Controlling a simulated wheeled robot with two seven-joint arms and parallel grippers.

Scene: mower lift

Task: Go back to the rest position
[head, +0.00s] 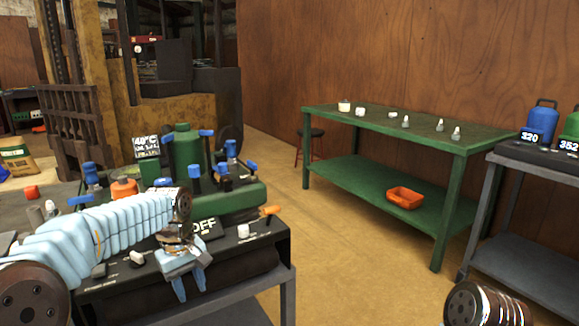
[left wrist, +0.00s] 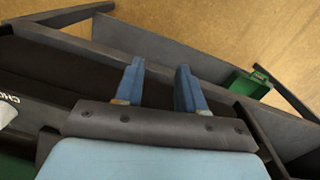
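My left gripper (head: 190,283) is in front of the near edge of the black bench at the left, pointing down. In the left wrist view its two blue fingers (left wrist: 160,88) stand apart with nothing between them. My left arm crosses over the bench from the left. At the bottom right of the head view only a rounded dark link of my right arm shows; the right gripper is out of view.
The black bench (head: 257,262) carries a green machine (head: 235,197), blue-topped valves and an OFF sign (head: 204,227). Floor between is clear. A forklift (head: 110,80) stands behind.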

